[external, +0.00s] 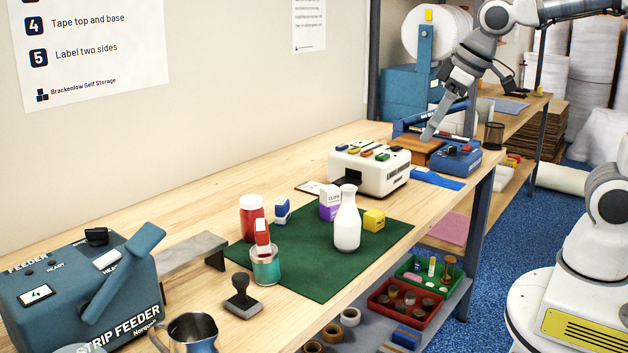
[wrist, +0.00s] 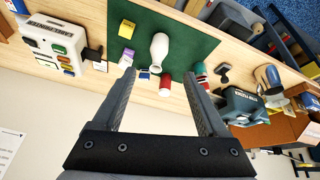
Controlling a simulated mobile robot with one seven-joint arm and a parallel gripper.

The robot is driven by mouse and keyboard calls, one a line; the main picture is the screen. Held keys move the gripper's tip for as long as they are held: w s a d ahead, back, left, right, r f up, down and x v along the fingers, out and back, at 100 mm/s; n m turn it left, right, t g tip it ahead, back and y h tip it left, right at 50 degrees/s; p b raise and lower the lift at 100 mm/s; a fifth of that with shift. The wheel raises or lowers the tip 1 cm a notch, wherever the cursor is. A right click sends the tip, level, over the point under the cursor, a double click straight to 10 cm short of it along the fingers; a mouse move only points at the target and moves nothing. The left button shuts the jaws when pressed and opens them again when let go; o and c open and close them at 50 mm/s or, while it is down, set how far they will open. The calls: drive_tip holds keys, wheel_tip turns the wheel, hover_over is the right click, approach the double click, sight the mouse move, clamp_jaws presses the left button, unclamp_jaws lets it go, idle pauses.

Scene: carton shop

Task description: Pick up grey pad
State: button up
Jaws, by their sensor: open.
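I cannot single out a grey pad in either view. My gripper (wrist: 162,75) is open, its two dark fingers spread apart with nothing between them. It is up in the air, and beyond its fingertips the wrist view shows the dark green mat (wrist: 190,50). In the external view my gripper (external: 432,130) hangs at the end of my arm over the far end of the bench.
A white labelling machine (external: 370,172) stands beyond the mat. The blue strip feeder (external: 75,290) and a black hand stamp (external: 241,298) are at the near end. Green and red crates (external: 408,322) with small items sit on the lower shelf. Bare wood lies along the wall.

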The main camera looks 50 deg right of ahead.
drive_tip(key=w+a+f+n+y, duration=0.1)
drive_tip(key=w+a+f+n, duration=0.15)
drive_tip(key=w+a, duration=0.8)
drive_tip(key=n+g+y+p, duration=0.2)
drive_tip(key=n, duration=0.1)
approach(242, 276)
drive_tip(key=x, duration=0.5)
drive_tip(key=shift+s+f, duration=0.15)
drive_tip(key=shift+s, duration=0.15)
drive_tip(key=shift+w+p+x, duration=0.2)
drive_tip(key=shift+x, duration=1.25)
drive_tip(key=shift+w+p+x, duration=0.2)
drive_tip(key=shift+x, duration=1.25)
drive_tip(key=shift+c, duration=0.2)
clamp_jaws()
